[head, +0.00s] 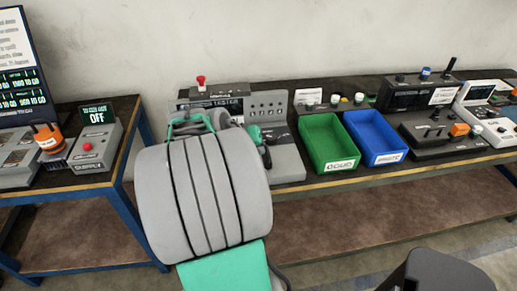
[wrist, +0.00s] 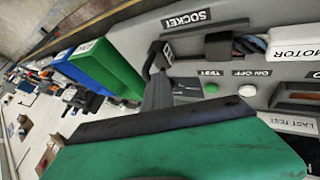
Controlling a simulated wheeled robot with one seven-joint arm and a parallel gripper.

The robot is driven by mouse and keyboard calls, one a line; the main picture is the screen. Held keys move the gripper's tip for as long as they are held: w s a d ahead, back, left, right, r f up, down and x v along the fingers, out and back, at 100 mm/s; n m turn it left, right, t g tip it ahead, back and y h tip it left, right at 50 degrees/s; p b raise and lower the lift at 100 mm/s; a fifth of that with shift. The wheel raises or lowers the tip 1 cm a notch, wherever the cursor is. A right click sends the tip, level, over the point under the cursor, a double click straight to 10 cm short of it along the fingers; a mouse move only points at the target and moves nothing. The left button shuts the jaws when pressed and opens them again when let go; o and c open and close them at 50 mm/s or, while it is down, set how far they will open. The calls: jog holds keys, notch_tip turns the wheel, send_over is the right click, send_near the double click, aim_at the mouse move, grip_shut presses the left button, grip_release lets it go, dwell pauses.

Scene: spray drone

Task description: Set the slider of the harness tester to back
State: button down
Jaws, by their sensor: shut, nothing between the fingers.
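The harness tester (head: 288,160) is a grey unit on the long bench, largely hidden behind my arm in the head view. In the wrist view its panel (wrist: 262,72) shows close up, with SOCKET, TEST, ON-OFF and LAST TEST labels. A green button and a white button sit on it, and a white MOTOR connector (wrist: 292,42) with coloured wires is at the upper right. I cannot pick out the slider with certainty; my gripper may hide it. My gripper (wrist: 157,92) is shut and empty, close over the panel; I cannot tell whether it touches.
A green bin (head: 327,142) and a blue bin (head: 374,135) stand right of the tester. Further right is a dark unit (head: 435,128) with knobs. A grey box reading OFF (head: 97,140) with a red button is on the left bench. A red knob (head: 201,80) stands behind my arm.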

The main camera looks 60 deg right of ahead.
jog(key=w+a, duration=0.2)
jog(key=w, duration=0.1)
jog(key=shift+w+a+f, duration=0.3)
jog(key=shift+a+f, duration=0.05)
jog(key=shift+f, duration=0.05)
jog(key=v, duration=0.9)
jog(key=shift+r, duration=0.4)
jog(key=shift+s+a, duration=0.1)
